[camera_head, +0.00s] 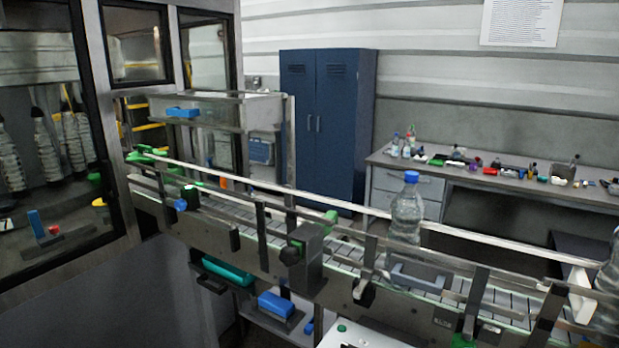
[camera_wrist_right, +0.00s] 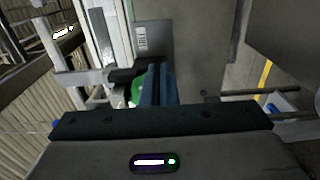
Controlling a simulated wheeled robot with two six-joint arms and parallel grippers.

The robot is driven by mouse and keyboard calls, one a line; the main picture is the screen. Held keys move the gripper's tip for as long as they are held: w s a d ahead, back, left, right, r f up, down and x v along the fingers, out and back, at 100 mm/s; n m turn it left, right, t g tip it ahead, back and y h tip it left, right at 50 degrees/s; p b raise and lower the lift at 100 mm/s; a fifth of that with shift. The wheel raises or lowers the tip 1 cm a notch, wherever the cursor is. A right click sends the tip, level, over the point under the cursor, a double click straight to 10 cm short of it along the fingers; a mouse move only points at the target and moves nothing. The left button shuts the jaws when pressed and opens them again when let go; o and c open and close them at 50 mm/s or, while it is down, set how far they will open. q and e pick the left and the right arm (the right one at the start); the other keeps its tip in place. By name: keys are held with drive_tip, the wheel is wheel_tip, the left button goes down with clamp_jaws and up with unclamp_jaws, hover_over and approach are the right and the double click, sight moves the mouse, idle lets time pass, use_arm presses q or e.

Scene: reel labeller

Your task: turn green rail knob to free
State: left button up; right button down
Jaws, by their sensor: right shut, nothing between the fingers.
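In the right wrist view my right gripper (camera_wrist_right: 157,82) shows narrow, dark bluish fingers held together, with nothing between them. A rounded green part (camera_wrist_right: 135,93), probably a green knob, sits just left of the fingers and is partly hidden by them and a dark bracket; I cannot tell whether they touch. In the head view the guide rail (camera_head: 270,186) runs along the conveyor. Green parts show on it at the middle (camera_head: 329,217), at the far left end (camera_head: 146,152) and at the lower right (camera_head: 464,341). I cannot tell which one the wrist view shows. Neither gripper is recognisable in the head view.
A clear bottle with a blue cap (camera_head: 407,205) stands on the conveyor (camera_head: 225,208). Another bottle (camera_head: 608,285) is cut off at the right edge. A cluttered bench (camera_head: 400,168) stands behind.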

use_arm(q)
drive_tip(key=shift+s, duration=0.35)
idle(0.3)
drive_tip(key=shift+w+r+p, duration=0.15)
drive_tip(key=shift+r+p, duration=1.4)
drive_tip(key=shift+r, duration=0.2)
idle(0.5)
